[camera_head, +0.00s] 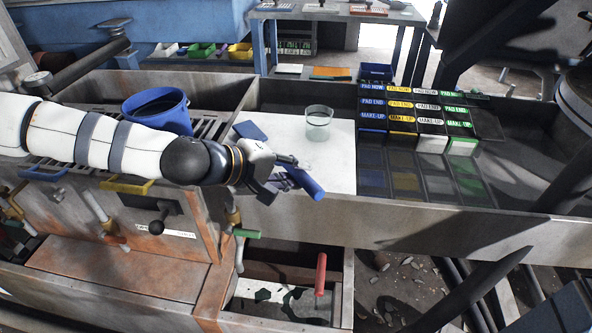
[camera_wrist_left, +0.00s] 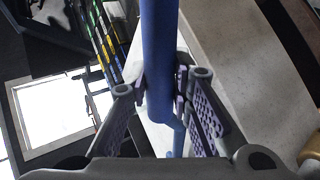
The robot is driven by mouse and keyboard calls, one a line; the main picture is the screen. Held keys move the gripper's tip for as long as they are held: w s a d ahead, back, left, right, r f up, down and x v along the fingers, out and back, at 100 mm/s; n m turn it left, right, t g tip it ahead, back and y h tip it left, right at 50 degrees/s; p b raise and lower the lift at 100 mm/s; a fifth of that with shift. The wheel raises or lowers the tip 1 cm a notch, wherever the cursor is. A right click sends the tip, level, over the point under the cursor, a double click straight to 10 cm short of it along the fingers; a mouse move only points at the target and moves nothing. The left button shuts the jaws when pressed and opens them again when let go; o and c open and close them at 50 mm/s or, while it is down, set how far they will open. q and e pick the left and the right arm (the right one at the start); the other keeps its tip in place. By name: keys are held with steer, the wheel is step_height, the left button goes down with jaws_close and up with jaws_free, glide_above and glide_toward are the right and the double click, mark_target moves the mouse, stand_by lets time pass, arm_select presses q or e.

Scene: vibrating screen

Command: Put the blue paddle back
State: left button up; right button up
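The blue paddle shows as a thick blue handle (camera_head: 305,183) above the white board at the tank's front wall. A flat blue piece (camera_head: 250,130) lies behind my wrist; I cannot tell if it belongs to the paddle. My left gripper (camera_head: 284,178) is closed around the handle. In the left wrist view, the blue handle (camera_wrist_left: 159,60) stands between both fingers (camera_wrist_left: 163,88), which touch its sides, and a thinner blue rod shows below it. My right gripper is not in view.
A blue bucket (camera_head: 158,110) stands on the grating at left. Labelled blue, yellow, white and green bins (camera_head: 415,110) stand at right. A clear beaker (camera_head: 319,122) is on the white board (camera_head: 338,160). Red (camera_head: 320,274) and green (camera_head: 246,233) handles show below, at the front.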

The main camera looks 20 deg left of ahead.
arm_select(q)
steer(key=o, duration=0.5)
steer(key=shift+o, duration=0.2)
steer(key=v, duration=0.6)
steer(key=shift+w, duration=0.1)
steer(key=shift+v, duration=0.85)
